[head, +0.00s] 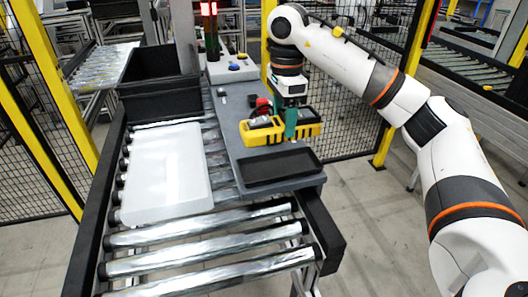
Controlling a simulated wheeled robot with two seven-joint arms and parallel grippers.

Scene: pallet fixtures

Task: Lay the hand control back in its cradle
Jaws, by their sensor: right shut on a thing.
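The hand control (262,135) is a yellow and black block. My right gripper (291,124), with teal fingers, comes down from above and is shut on it near its middle. The hand control looks held level, above the grey side shelf. A shallow black tray (283,168), which looks like the cradle, lies empty on the near end of the shelf, just in front of and below the hand control. The exact gap between them is hard to tell. My left gripper is not in view.
A grey shelf (232,145) runs beside the roller conveyor (205,240). A white board (165,172) lies on the rollers, with black bins (160,95) behind it. A small red and black item (263,103), a control box (232,70) and a signal light (209,22) stand farther back.

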